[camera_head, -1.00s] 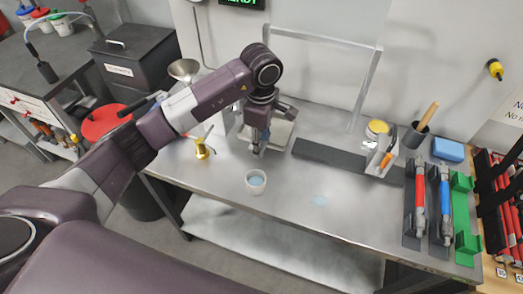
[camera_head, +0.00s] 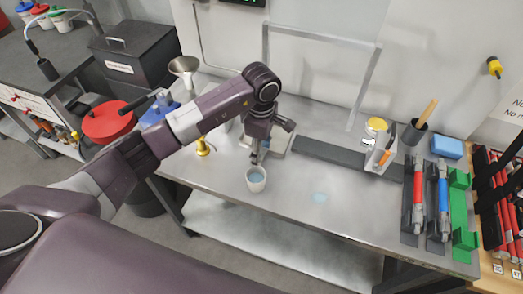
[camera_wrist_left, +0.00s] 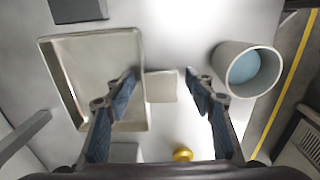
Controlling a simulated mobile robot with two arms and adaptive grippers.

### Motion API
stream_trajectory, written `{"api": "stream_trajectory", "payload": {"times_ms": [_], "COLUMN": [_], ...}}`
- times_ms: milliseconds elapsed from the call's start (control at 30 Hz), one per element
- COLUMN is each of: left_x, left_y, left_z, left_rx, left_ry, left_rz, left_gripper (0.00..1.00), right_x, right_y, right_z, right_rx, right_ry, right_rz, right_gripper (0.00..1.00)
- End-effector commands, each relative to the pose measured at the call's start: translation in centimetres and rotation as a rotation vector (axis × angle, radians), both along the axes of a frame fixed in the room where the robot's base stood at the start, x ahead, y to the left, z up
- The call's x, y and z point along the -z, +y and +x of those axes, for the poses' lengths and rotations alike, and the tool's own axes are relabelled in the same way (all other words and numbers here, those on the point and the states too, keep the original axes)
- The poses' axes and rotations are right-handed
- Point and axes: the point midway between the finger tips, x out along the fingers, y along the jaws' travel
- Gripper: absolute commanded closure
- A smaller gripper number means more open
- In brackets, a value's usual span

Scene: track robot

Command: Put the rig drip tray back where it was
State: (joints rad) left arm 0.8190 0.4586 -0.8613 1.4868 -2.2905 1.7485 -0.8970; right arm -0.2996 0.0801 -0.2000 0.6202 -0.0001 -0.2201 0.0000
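The drip tray is a shallow, pale metal tray (camera_wrist_left: 100,42) with a raised rim, lying on the bench. A flat tab (camera_wrist_left: 160,86) sticks out from its side. In the head view the tray (camera_head: 279,142) is partly hidden behind my left gripper (camera_head: 257,158). In the left wrist view my left gripper (camera_wrist_left: 160,78) is open, its blue-padded fingers on either side of the tab. Whether either finger touches the tab, I cannot tell. My right gripper is not in view.
A white cup with blue liquid (camera_head: 255,183) stands close in front of my left gripper. A blue puddle (camera_head: 319,197) lies on the bench. A dark strip (camera_head: 335,158) lies right of the tray. A yellow item (camera_head: 203,147) stands left. The bench's front middle is otherwise clear.

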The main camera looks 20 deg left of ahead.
Motion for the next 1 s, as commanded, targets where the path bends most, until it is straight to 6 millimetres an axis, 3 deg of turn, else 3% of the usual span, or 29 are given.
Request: {"api": "stream_trajectory", "payload": {"times_ms": [367,800,1000], "left_x": [-1.1,-9.9,-12.0], "left_y": [0.0,0.0,0.0], "left_z": [0.1,-0.1,-0.3], "left_rx": [0.001,-0.001,0.000], "left_ry": [-0.005,-0.005,0.000], "left_rz": [-0.001,0.001,0.000], "left_gripper": [0.51,0.51,0.51], "right_x": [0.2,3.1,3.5], "right_y": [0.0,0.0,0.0], "right_z": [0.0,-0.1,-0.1], "right_rx": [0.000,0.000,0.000], "right_ry": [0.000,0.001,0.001], "right_rz": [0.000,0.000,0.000], "right_gripper": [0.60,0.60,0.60]}}
